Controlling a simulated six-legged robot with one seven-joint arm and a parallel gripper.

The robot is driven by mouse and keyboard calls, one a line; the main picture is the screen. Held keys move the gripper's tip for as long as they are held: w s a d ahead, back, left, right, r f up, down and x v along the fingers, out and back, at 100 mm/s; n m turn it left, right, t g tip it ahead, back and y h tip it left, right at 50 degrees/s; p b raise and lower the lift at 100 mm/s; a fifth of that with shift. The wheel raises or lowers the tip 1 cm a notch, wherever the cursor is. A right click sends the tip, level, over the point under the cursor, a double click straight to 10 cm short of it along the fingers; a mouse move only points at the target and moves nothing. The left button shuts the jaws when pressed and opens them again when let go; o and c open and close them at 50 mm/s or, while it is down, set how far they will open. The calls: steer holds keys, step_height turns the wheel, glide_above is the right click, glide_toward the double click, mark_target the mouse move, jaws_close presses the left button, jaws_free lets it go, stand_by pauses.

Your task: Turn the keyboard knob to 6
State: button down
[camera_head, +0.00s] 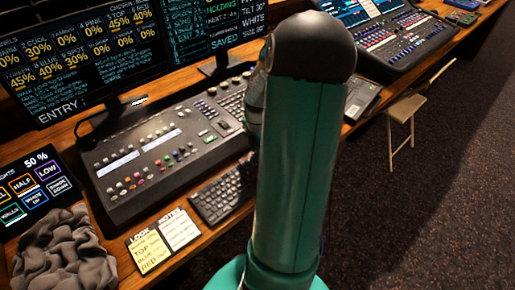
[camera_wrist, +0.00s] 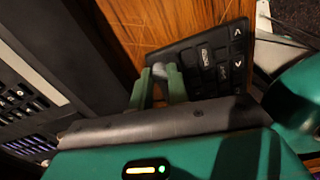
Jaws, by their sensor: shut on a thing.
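The black keyboard (camera_head: 222,194) lies on the wooden desk below the lighting console in the head view, its right end hidden behind my arm. In the wrist view a corner of the keyboard (camera_wrist: 215,60) shows, with arrow keys on it. My gripper (camera_wrist: 160,84) has its two green fingers at that corner, shut around a small grey knob (camera_wrist: 160,71), whose top shows between the fingertips. No scale or number by the knob is legible, so its setting cannot be told. In the head view my green arm hides the gripper and the knob.
The lighting console (camera_head: 160,150) stands just behind the keyboard. Note cards (camera_head: 163,240), a crumpled grey cloth (camera_head: 62,255) and a touch panel (camera_head: 38,190) lie to the left. A second console (camera_head: 405,40) is farther right. A folding chair (camera_head: 405,108) stands on the dark carpet.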

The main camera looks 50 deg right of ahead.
steer(key=m, duration=1.3)
steer(key=shift+m, duration=0.3)
steer(key=m, duration=0.3)
steer(key=shift+m, duration=0.3)
steer(key=m, duration=1.2)
steer(key=shift+m, duration=2.4)
